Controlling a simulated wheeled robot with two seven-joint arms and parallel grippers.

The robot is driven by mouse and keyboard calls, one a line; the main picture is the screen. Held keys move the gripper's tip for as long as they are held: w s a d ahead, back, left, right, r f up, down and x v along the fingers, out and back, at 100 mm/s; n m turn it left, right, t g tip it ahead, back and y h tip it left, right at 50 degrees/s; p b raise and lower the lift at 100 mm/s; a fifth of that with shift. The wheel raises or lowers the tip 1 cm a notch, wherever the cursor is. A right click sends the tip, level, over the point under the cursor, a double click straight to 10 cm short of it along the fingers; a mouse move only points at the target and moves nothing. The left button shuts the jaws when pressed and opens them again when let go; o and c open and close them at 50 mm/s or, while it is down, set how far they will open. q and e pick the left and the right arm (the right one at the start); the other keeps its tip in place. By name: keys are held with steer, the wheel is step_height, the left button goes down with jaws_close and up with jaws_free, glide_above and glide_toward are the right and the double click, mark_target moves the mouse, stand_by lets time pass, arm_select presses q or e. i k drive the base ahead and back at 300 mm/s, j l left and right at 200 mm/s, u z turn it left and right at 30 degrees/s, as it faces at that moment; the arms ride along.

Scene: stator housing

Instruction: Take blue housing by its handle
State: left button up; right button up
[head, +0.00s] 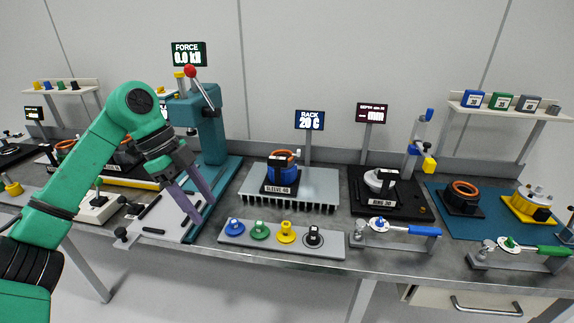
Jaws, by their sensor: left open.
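The blue housing (283,177) stands upright on the grey rack plate (320,186), behind a black label reading "SLEEVE". An orange-brown ring shows at its top, with small dark and light parts at its upper right; I cannot clearly make out the handle. My left gripper (197,207) comes in from the left and points down and to the right. Its two purple-grey fingers are apart, with nothing visible between them. It is to the left of the housing and apart from it, in front of the teal press (205,135). My right gripper is not in view.
A strip (262,238) with blue, green, yellow and black knobbed pieces lies in front of the rack. A blue-handled clamp (410,229) is to its right. A black "RING" stand (390,203) stands right of the rack. A red-knobbed lever (190,71) rises on the press.

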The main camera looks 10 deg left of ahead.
mark_target(277, 181)
steer(key=i, duration=1.35)
